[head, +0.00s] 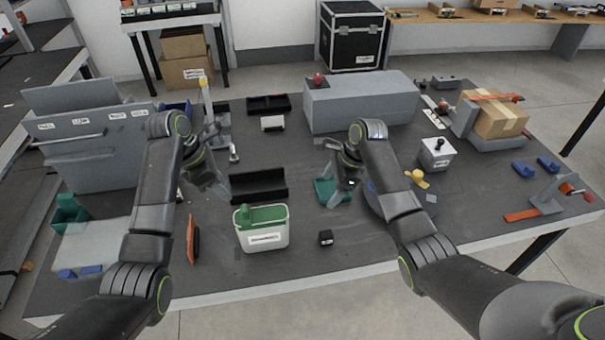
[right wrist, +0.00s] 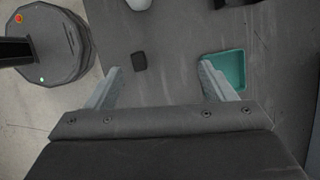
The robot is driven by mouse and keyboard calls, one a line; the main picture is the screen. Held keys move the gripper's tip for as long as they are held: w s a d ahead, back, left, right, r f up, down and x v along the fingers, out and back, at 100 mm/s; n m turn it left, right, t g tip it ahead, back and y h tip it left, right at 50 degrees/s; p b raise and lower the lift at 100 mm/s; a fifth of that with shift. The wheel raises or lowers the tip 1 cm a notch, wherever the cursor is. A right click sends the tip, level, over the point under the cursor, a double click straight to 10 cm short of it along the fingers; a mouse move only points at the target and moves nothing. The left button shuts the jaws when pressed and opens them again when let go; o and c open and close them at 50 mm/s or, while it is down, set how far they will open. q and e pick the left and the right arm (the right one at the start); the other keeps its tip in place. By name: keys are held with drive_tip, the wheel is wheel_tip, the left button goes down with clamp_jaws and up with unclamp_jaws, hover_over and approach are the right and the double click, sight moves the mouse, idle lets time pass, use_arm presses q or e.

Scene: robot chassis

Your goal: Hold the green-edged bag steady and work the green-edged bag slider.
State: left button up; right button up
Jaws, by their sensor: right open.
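A pale, see-through flat sheet (head: 98,246) lies at the left of the table in the head view. It may be the bag, but I make out no clear green edge or slider on it. My left gripper (head: 207,188) is over the table to the right of the sheet; its fingers look spread and empty. My right gripper (head: 338,186) is open and empty over the middle of the table, far from the sheet. In the right wrist view its fingers (right wrist: 158,85) are wide apart, one beside a green tray (right wrist: 226,66).
A white bin with a green insert (head: 262,238) stands front centre, with a small black cube (head: 326,237) to its right. A black tray (head: 258,186) lies between my grippers. A grey panel rack (head: 90,150) stands behind the sheet. A grey block (head: 360,100) is at the back.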

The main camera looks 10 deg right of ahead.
drive_tip(key=n+g, duration=0.1)
approach(280, 213)
drive_tip(key=d+v, duration=0.1)
drive_tip(key=v, duration=0.4)
drive_tip(key=shift+y, duration=0.4)
drive_tip(key=x, duration=1.7)
drive_tip(key=shift+f, duration=0.35)
drive_tip(key=c, duration=1.1)
drive_tip(key=shift+o, duration=0.2)
use_arm(q)
drive_tip(key=shift+c, duration=0.5)
